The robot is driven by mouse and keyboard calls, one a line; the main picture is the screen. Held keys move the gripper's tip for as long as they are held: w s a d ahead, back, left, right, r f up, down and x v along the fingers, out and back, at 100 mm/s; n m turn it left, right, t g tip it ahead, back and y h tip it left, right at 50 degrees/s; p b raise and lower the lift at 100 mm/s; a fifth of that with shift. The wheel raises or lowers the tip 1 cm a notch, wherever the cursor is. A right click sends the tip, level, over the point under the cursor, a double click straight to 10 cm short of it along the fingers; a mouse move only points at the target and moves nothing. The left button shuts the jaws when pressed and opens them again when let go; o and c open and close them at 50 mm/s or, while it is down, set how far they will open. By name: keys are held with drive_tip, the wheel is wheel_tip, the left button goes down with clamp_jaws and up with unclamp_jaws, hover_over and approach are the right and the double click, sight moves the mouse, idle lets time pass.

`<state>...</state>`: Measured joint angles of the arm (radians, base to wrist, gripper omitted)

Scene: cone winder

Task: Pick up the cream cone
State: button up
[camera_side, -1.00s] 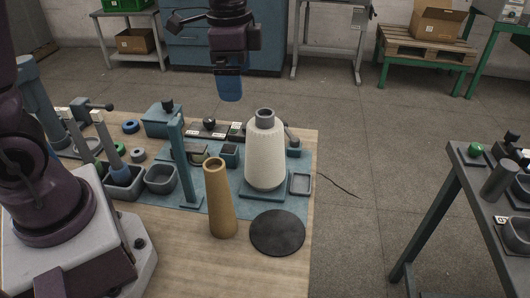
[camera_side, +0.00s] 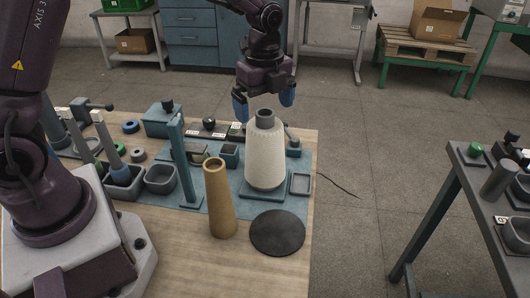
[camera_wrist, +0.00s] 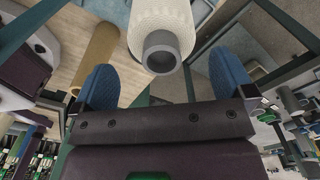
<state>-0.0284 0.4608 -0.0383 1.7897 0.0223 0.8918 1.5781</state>
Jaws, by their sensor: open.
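The cream cone (camera_side: 265,155) stands upright on a blue-grey base plate near the right end of the table, with a grey tube end on top. My gripper (camera_side: 264,102) is open, its two blue fingers spread above and behind the cone's top in the side view. In the wrist view the cone (camera_wrist: 163,22) shows at the top centre, its grey tube end pointing toward my gripper (camera_wrist: 165,88). The cone's tip lies near the gap between the blue fingers. Nothing is held.
A tan bare cone (camera_side: 218,200) stands left of the cream cone, and a black disc (camera_side: 277,232) lies in front. A blue post (camera_side: 183,160) stands to the left. A small grey tray (camera_side: 300,183) is at the right. Small parts and bins crowd the left side.

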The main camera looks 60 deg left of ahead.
sight(265, 124)
drive_tip(key=shift+w+a+f, duration=0.1)
drive_tip(key=shift+f, duration=1.25)
drive_tip(key=shift+a+f, duration=0.1)
drive_tip(key=shift+f, duration=1.25)
drive_tip(key=c, duration=0.7)
